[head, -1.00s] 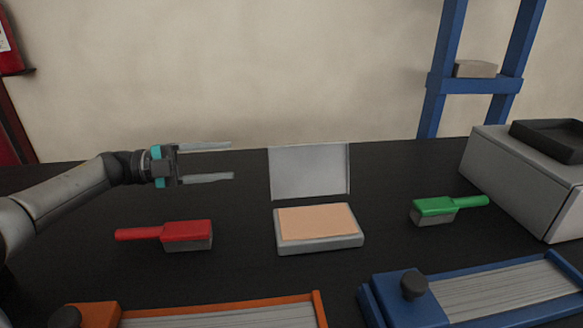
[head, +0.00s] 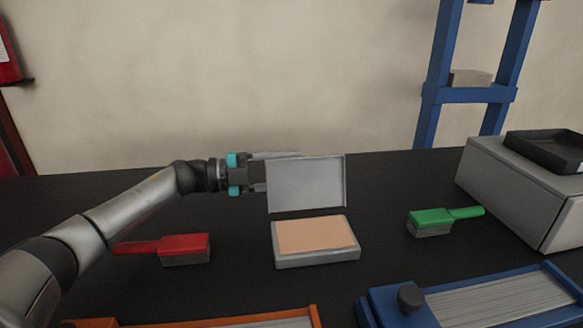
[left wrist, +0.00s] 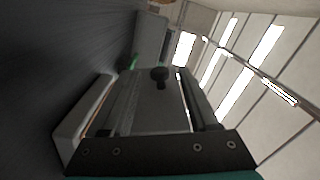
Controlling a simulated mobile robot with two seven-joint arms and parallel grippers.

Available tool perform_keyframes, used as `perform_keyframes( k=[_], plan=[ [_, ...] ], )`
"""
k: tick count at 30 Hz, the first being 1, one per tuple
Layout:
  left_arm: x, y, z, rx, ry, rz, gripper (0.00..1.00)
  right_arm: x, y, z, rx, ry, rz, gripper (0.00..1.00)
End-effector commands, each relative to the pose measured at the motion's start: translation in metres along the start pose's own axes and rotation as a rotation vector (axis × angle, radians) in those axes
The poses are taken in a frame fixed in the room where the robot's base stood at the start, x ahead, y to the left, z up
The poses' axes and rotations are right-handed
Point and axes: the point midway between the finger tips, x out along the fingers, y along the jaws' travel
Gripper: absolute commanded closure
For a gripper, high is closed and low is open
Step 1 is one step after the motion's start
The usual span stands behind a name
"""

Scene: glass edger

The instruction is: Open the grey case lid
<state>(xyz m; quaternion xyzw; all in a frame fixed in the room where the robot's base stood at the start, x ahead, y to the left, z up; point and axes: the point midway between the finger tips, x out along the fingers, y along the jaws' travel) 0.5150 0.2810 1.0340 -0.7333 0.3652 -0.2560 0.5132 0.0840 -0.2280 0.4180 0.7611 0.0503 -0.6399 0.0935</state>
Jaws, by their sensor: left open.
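The grey case (head: 316,260) sits on the black table with a tan pad (head: 315,236) in its base. Its grey lid (head: 306,185) stands upright at the back of the base. My left gripper (head: 282,170) is open at the lid's left side, level with its upper half. One finger shows just above the lid's top edge; the other runs behind the lid's left edge, its tip hidden. In the left wrist view, the open fingers (left wrist: 160,100) have a grey panel between or beyond them; contact cannot be told. My right gripper is not in view.
A red-handled brush (head: 184,248) lies left of the case and a green-handled brush (head: 431,222) right of it. An orange-framed tray (head: 316,316) and a blue-framed tray (head: 380,306) are in front. A grey box (head: 500,195) stands far right.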

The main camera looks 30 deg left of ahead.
Motion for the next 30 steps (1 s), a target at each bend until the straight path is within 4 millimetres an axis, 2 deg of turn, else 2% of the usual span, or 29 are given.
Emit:
perform_keyframes(
  k=[3, 11, 27, 30],
  plan=[
    [0.0062, -0.0003, -0.0001, 0.0, 0.0, 0.001, 0.4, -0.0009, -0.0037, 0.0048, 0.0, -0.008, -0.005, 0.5],
    [0.0072, 0.0003, 0.0002, 0.0, -0.001, 0.001, 0.4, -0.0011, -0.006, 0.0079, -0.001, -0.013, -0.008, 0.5],
    [0.0067, 0.0002, 0.0002, 0.0, -0.001, 0.001, 0.98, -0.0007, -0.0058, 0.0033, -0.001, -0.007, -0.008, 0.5],
    [0.0067, 0.0003, 0.0002, 0.0, -0.001, 0.001, 1.0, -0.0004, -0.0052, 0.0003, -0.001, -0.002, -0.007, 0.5]
  ],
)
